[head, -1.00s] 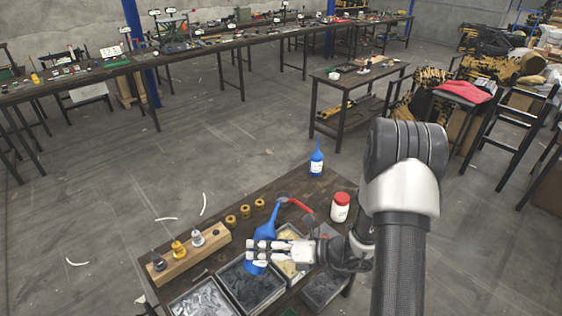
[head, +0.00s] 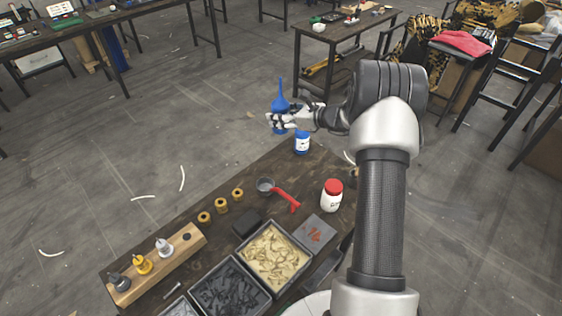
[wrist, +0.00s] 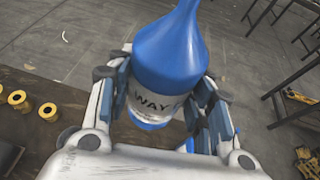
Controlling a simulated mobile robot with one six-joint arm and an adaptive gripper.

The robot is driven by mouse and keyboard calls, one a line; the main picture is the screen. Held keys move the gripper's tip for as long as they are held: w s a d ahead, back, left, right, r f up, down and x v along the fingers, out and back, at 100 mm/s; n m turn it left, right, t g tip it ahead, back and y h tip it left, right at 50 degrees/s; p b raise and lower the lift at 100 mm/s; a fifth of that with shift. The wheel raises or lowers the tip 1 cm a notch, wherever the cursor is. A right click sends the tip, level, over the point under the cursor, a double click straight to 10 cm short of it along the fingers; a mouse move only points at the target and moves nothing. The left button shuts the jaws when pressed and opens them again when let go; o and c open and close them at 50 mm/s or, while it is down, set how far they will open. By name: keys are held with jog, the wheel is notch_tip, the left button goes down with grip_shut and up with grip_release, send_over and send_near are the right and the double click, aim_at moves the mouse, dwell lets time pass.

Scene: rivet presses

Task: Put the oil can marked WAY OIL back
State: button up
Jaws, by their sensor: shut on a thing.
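My gripper (head: 280,122) is shut on a blue oil can (head: 281,92) with a tall thin spout. In the wrist view the held can (wrist: 172,55) shows a white label reading "WAY", the rest hidden by a finger. The can is roughly upright, above the far end of the dark workbench (head: 225,238). A second blue container (head: 302,147) with a white label stands on the far end of the bench, just below and right of my gripper; its top is hidden behind my gripper, and its label is too small to read.
A white jar with a red lid (head: 331,196), a red-handled tool (head: 288,200) and brass rings (head: 221,205) stand on the bench. Open wood shows between rings and far edge.

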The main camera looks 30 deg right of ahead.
notch_tip(320, 180, down, 18)
jog(key=b, duration=0.4)
jog(key=shift+b, duration=0.3)
jog(key=shift+f, duration=0.2)
jog(key=o, duration=0.8)
jog(key=shift+f, duration=0.1)
jog(key=o, duration=0.4)
